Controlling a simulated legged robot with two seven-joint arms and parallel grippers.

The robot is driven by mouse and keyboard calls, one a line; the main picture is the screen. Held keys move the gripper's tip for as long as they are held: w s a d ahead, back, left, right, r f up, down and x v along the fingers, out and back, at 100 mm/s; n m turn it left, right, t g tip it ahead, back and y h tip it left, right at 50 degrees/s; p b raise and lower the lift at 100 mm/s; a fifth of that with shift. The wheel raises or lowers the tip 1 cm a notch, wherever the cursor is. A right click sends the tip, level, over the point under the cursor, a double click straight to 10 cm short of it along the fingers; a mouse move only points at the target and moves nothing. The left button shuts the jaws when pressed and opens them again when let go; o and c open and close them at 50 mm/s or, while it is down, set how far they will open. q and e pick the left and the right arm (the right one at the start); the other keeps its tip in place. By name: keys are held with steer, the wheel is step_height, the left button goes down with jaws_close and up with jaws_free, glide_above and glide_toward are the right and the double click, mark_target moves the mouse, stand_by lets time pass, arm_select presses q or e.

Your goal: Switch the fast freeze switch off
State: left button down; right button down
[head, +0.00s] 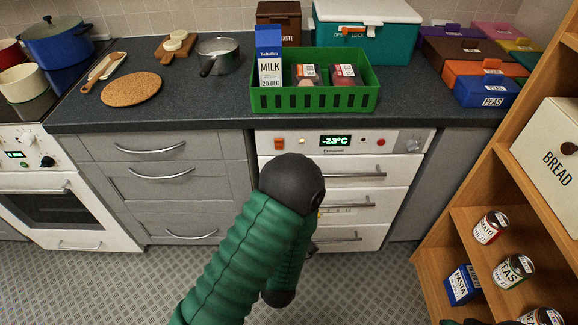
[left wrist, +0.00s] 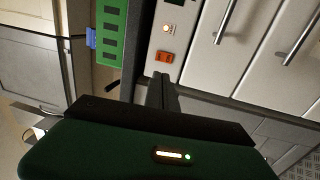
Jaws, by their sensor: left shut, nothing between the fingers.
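The white freezer (head: 390,205) has a control panel under the counter with a green "-23°C" display (head: 343,141). An orange rocker switch (head: 279,143) sits at the panel's left end, and it also shows in the left wrist view (left wrist: 164,57). A small lamp (left wrist: 166,28) beside it glows; I cannot tell which way the switch is tipped. My left gripper (left wrist: 159,77) is shut and empty, its dark tips close to the switch in that view. Contact cannot be told. In the head view my own green arm hides its fingers.
A green crate (head: 313,100) with a milk carton (head: 270,70) and packages stands on the counter above the panel. Drawer handles (head: 355,174) stick out below it. Grey drawers (head: 165,175) are at left, a wooden shelf (head: 470,190) at right.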

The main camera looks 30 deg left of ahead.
arm_select(q)
steer(key=b+x, duration=0.6)
steer(key=x, duration=0.8)
steer(key=shift+a, duration=0.2)
